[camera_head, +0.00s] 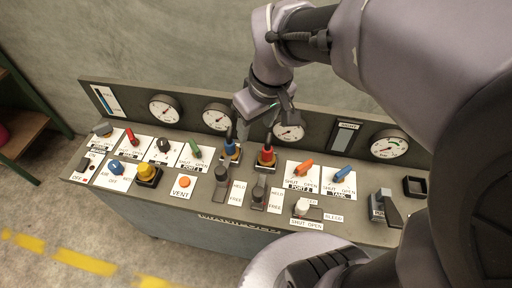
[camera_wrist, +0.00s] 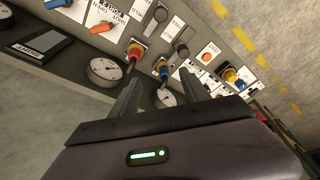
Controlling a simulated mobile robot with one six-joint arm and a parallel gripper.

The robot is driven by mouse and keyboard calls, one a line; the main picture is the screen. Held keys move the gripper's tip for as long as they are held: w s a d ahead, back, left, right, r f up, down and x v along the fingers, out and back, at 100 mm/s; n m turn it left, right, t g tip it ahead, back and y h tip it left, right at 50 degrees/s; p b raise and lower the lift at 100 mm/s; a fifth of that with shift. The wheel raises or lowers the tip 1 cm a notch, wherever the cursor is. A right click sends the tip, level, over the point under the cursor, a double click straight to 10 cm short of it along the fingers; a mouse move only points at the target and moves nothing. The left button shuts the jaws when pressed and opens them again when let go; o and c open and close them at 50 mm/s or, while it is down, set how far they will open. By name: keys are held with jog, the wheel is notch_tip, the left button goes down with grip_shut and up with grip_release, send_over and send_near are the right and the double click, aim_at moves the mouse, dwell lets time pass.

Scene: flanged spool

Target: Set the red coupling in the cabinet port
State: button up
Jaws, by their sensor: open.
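The red coupling (camera_head: 266,157) stands upright at a yellow-ringed port in the middle of the cabinet's sloping panel, with a dark stem above it. I cannot tell how deeply it sits. It also shows in the wrist view (camera_wrist: 135,53), left of the blue coupling (camera_wrist: 163,69). The blue coupling stands in a similar port to its left in the head view (camera_head: 231,149). My gripper (camera_head: 257,128) is open and empty, above and behind the two couplings, near the gauges. In the wrist view its two fingers (camera_wrist: 172,84) are spread wide, with nothing between them at the tips.
The cabinet panel (camera_head: 345,222) carries several switches, including orange (camera_head: 304,168) and blue (camera_head: 343,174) handles near the red coupling. Dark levers (camera_head: 259,190) stand in front of the ports. Round gauges (camera_head: 389,146) line the upright back panel. A shelf (camera_head: 22,155) stands at the far left.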

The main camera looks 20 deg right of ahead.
jog(key=s+a+r+m+t, duration=0.1)
jog(key=s+a+m, duration=0.2)
jog(key=s, duration=0.2)
jog(key=s+a+r+m+t+y, duration=0.1)
jog(key=s+a+r+m+t, duration=0.1)
jog(key=s, duration=0.4)
jog(key=shift+s+a+r+m, duration=0.3)
jog(key=shift+a+m, duration=0.2)
jog(key=shift+m, duration=0.7)
jog(key=shift+f, duration=0.15)
notch_tip(320, 180, down, 6)
jog(key=b, duration=0.6)
jog(key=shift+f, duration=0.1)
